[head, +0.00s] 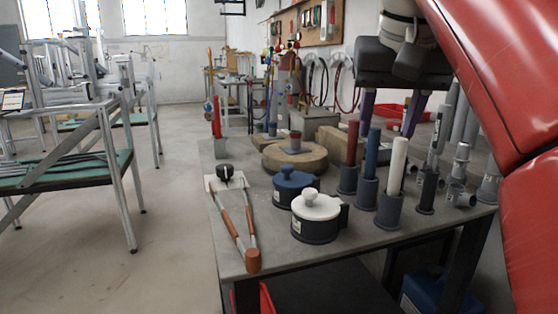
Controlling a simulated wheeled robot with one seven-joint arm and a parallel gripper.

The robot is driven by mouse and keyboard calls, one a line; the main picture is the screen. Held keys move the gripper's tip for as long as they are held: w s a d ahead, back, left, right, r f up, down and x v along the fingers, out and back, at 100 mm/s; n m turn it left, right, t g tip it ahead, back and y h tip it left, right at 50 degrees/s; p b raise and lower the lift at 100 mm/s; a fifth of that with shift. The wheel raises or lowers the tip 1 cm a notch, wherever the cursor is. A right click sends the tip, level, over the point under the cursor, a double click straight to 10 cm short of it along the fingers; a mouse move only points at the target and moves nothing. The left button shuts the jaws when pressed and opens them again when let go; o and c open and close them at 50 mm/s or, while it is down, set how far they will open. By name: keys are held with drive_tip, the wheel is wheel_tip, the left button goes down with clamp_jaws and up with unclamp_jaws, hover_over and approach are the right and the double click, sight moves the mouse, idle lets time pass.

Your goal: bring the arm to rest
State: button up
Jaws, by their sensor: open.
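My gripper (386,126) hangs at the upper right of the head view, fingers pointing down. Its dark body shows above two purple fingers, which stand apart with nothing visible between them. It is over or behind the back right part of the grey table (240,262); the exact height is hard to tell. Red links of my arm fill the right edge and hide part of the scene.
On the table stand a white-lidded pot (316,212), a blue-lidded pot (290,184), a round stone-like disc (280,158), upright rods in holders (391,205) and grey pipe fittings (459,190). Long-handled tongs (229,225) lie at the left edge. Floor (170,230) is clear left of the table.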

drive_tip(key=s+f, duration=0.3)
drive_tip(key=f, duration=0.8)
drive_tip(key=s+f+n, duration=0.1)
drive_tip(key=s+f, duration=0.3)
drive_tip(key=f, duration=0.8)
drive_tip(key=s+f+t, duration=0.1)
drive_tip(key=s+f, duration=0.3)
drive_tip(key=f, duration=0.7)
drive_tip(key=shift+s+d+f+y, duration=0.2)
drive_tip(key=shift+s+f+y, duration=0.05)
drive_tip(key=shift+f+y, duration=0.05)
